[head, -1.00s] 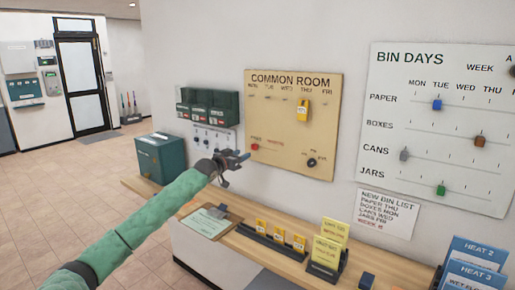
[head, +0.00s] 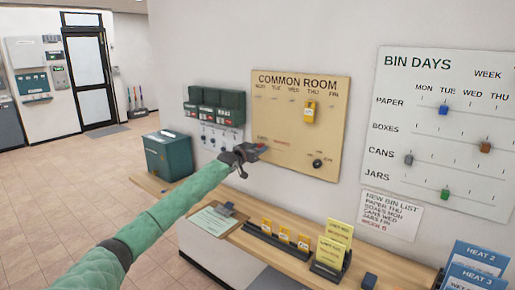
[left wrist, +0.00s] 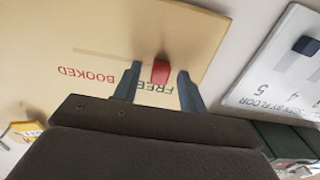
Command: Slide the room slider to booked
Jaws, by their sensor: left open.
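The cream COMMON ROOM board (head: 285,110) hangs on the wall. Its red room slider (left wrist: 160,72) sits at the FREE end of its slot, with the word BOOKED (left wrist: 88,75) farther along the slot; the wrist view shows the lettering upside down. My left gripper (head: 259,150) is at the board's lower left, open. In the left wrist view its two fingers stand on either side of the slider, with a gap on each side. Whether they touch the board I cannot tell. In the head view the gripper mostly hides the slider. My right gripper is not in view.
A yellow tag (head: 310,112) and a black knob (head: 318,163) are on the same board. Green boxes (head: 215,108) hang to its left. The wooden counter (head: 165,186) below holds a clipboard (head: 213,220), yellow cards and a teal box (head: 168,155).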

